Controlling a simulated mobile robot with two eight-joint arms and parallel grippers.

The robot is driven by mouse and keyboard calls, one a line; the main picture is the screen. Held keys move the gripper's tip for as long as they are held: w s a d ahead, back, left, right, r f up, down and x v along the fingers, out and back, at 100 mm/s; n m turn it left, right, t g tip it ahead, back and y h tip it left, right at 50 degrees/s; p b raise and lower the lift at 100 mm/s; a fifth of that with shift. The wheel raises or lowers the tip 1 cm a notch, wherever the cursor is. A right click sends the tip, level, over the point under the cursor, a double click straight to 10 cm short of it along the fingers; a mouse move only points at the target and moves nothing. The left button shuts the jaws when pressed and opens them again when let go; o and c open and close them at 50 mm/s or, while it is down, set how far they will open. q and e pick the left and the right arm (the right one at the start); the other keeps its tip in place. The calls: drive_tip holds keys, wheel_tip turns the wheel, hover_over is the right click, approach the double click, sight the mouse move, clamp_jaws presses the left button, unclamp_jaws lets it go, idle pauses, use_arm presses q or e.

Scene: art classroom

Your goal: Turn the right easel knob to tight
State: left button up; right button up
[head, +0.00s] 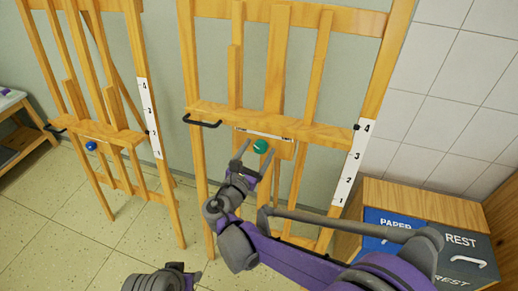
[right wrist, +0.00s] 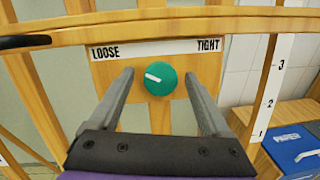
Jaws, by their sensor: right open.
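The right wooden easel (head: 277,60) stands against the wall. Its green round knob (head: 261,146) sits on the middle board below the tray ledge. In the right wrist view the green knob (right wrist: 161,80) has a white pointer mark aimed left and slightly up, toward the LOOSE end of the label strip (right wrist: 155,48); TIGHT is at the right end. My right gripper (head: 245,155) is open, with one finger on each side of the knob and visible gaps between. My left gripper (head: 163,280) shows only in part at the bottom edge; its jaws cannot be made out.
A left easel (head: 87,60) with a blue knob (head: 91,146) stands beside it. Black handles (head: 202,122) stick out at the ledges' left ends. Bins marked PAPER (head: 393,222) and REST (head: 462,250) stand at the right in a wooden cabinet. Tiled floor (head: 60,220) lies open at the left.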

clamp_jaws()
drive_tip(key=shift+m, duration=0.3)
drive_tip(key=m+g+p, duration=0.1)
drive_tip(key=m, duration=0.5)
drive_tip(key=shift+r+h, duration=0.15)
drive_tip(key=shift+h, duration=0.25)
drive_tip(key=m, duration=0.3)
drive_tip(key=m+g+p, duration=0.1)
drive_tip(key=m, duration=0.2)
drive_tip(key=shift+r+m+g, duration=0.1)
drive_tip(key=shift+m+g, duration=0.2)
drive_tip(key=m+p, duration=0.1)
drive_tip(key=m, duration=0.2)
drive_tip(key=m+p, duration=0.1)
drive_tip(key=m, duration=0.2)
drive_tip(key=shift+d+g+y, duration=0.1)
drive_tip(key=shift+g+y, duration=0.3)
drive_tip(key=m+y+p, duration=0.1)
drive_tip(key=m, duration=0.3)
drive_tip(key=shift+m, duration=0.4)
